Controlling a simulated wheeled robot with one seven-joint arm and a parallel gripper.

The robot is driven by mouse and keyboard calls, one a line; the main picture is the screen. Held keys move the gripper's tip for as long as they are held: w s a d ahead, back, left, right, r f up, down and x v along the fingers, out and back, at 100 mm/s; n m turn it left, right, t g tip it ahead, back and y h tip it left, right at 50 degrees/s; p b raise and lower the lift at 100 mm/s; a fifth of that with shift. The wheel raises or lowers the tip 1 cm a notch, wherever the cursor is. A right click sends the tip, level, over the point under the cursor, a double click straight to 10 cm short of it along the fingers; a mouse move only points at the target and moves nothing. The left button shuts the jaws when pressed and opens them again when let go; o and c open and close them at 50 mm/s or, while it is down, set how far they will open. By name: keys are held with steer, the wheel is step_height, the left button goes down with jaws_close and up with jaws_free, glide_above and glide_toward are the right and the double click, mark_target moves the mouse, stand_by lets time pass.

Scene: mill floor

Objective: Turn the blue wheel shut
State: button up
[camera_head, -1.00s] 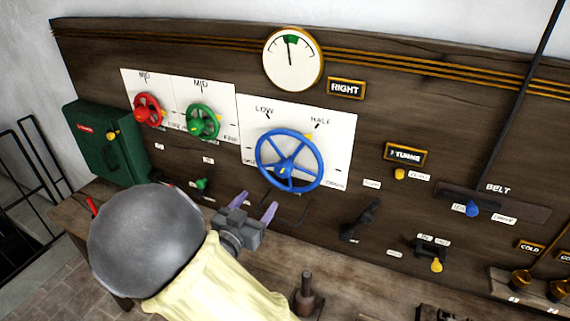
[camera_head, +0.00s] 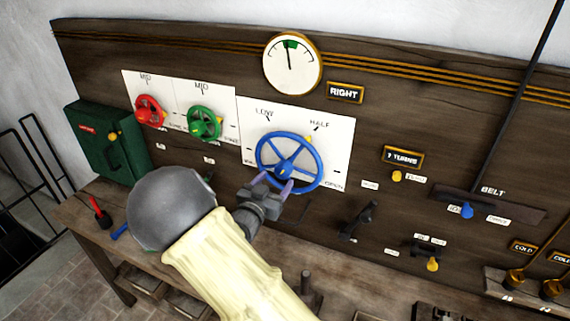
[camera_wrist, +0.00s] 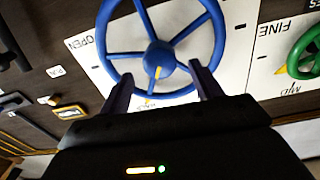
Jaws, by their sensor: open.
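The blue wheel (camera_head: 263,148) is a spoked handwheel on a white plate marked LOW, HALF and OPEN. Its yellow pointer mark (camera_head: 309,140) shows at the upper right, near HALF. In the wrist view the blue wheel (camera_wrist: 113,47) fills the top middle, upside down, with a yellow mark on its hub. My gripper (camera_head: 272,183) is open and empty in front of the wheel's lower part. In the wrist view its two fingers (camera_wrist: 162,85) point toward the wheel, one on each side of the hub. I cannot tell whether they touch the rim.
A green wheel (camera_head: 204,123) and a red wheel (camera_head: 149,111) are left of the blue wheel. A gauge (camera_head: 291,63) hangs above it. A black lever (camera_head: 358,221) and several small yellow and blue knobs are to the right. The wooden bench (camera_head: 80,207) runs below.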

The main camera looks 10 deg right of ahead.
mark_target(285, 167)
steer(key=p+x, duration=0.2)
steer(key=x, duration=0.5)
steer(key=shift+w+d, duration=0.2)
steer(key=shift+w, duration=0.05)
steer(key=c, duration=1)
